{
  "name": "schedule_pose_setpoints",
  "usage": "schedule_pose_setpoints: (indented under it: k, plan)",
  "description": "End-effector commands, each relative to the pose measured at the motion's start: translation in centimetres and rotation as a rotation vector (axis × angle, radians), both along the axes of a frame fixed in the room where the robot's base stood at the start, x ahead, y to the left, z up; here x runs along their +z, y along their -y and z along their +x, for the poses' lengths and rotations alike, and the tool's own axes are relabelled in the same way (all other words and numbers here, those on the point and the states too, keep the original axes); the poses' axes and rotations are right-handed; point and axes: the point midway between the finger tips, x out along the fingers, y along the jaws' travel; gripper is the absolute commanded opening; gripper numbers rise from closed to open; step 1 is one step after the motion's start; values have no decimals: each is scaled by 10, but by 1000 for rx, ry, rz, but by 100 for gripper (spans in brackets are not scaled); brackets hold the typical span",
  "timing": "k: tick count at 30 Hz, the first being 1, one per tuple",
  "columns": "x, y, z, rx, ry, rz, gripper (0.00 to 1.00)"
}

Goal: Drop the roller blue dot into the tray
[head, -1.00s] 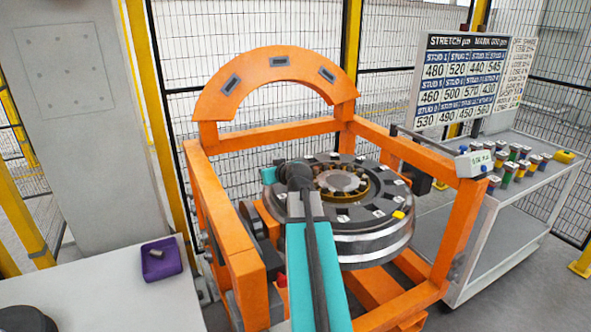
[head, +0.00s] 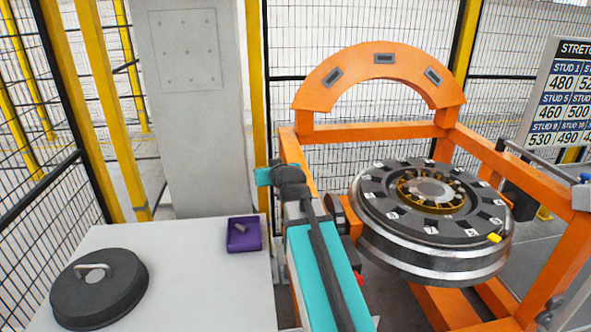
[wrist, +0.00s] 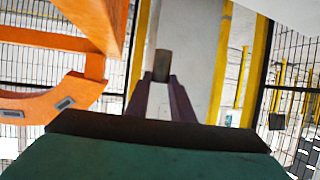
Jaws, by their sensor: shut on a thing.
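In the wrist view, my gripper (wrist: 162,80) is shut on a small grey-brown roller (wrist: 163,62), which stands out past the fingertips. No blue dot shows on the side of it that I see. In the head view my arm hides the fingers and the held roller. The purple tray (head: 231,246) lies on the light table at the left, and one small grey roller (head: 240,228) lies in it. My arm's end is above and to the right of the tray in the picture, not over it.
A dark round lid with a handle (head: 97,290) sits on the table (head: 195,290) left of the tray. The orange gantry frame (head: 380,131) and the wheelset (head: 440,258) stand to the right. A grey column (head: 195,120) rises behind the table.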

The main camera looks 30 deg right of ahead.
Motion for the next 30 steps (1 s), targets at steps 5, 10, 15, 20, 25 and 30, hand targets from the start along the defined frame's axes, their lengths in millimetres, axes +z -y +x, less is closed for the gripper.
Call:
schedule_pose_setpoints:
  k: [5,10,15,20,25,30]
  plan:
    - [5,-58,5,43,2,0,0]
    - [11,-108,5,79,3,0,0]
    - [14,-145,4,106,2,0,0]
    - [16,-161,3,118,1,0,0]
    - [16,-164,2,120,1,1,0]
    - [16,-164,2,119,1,0,0]
